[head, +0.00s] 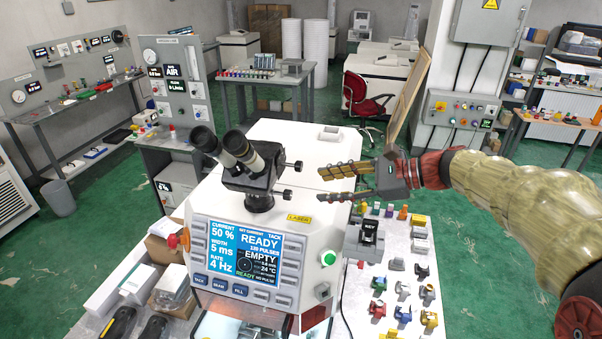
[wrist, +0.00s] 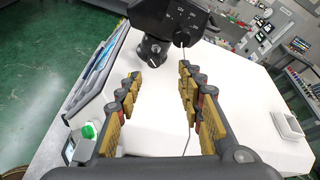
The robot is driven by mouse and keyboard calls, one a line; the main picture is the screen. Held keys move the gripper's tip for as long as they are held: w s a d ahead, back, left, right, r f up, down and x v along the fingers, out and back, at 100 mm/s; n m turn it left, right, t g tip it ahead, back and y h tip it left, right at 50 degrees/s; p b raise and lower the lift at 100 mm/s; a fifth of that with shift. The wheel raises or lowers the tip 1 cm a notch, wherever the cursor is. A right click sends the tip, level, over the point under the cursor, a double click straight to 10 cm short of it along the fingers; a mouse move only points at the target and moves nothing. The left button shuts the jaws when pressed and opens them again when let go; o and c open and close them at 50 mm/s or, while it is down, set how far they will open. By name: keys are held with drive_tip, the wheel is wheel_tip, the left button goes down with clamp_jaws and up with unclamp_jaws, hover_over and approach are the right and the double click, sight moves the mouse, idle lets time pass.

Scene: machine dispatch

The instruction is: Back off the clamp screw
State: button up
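The black microscope (head: 252,165) stands on the white laser welder (head: 290,142). Two dark side knobs stick out to its right, an upper one (head: 298,165) and a lower one (head: 286,194); I cannot tell for sure which is the clamp screw. My gripper (head: 321,185) is open and empty, with its yellow-padded fingers to the right of the knobs and apart from them. In the wrist view the microscope body (wrist: 165,14) is at the top, with a round dark knob (wrist: 182,38) and a dark ribbed part (wrist: 152,50) beyond the open fingertips.
The welder's screen (head: 245,250) reads READY and EMPTY. A white-topped table (head: 408,300) with several small coloured parts stands at the right of the welder, with a black key-marked block (head: 371,235) at its edge. A small white tray (head: 330,133) lies on the welder top.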

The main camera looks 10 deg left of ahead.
sight(291, 195)
drive_tip(key=shift+w+a+f+m+g+p, duration=0.15)
drive_tip(key=shift+a+f+m+g+p, duration=0.1)
drive_tip(key=shift+m, duration=0.35)
drive_tip(key=shift+w+a+f+m+g+p, duration=0.15)
drive_tip(key=shift+f+m+p, duration=0.1)
drive_tip(key=shift+m, duration=0.35)
drive_tip(key=shift+s+f+m, duration=0.1)
drive_tip(key=shift+f+m, duration=0.05)
drive_tip(key=shift+m, duration=0.35)
drive_tip(key=shift+s+a+m, duration=0.1)
drive_tip(key=shift+s+m, duration=0.15)
drive_tip(key=shift+m, duration=0.05)
drive_tip(key=x, duration=0.7)
drive_tip(key=shift+a, duration=0.25)
drive_tip(key=shift+c, duration=0.6)
drive_tip(key=c, duration=0.7)
clamp_jaws()
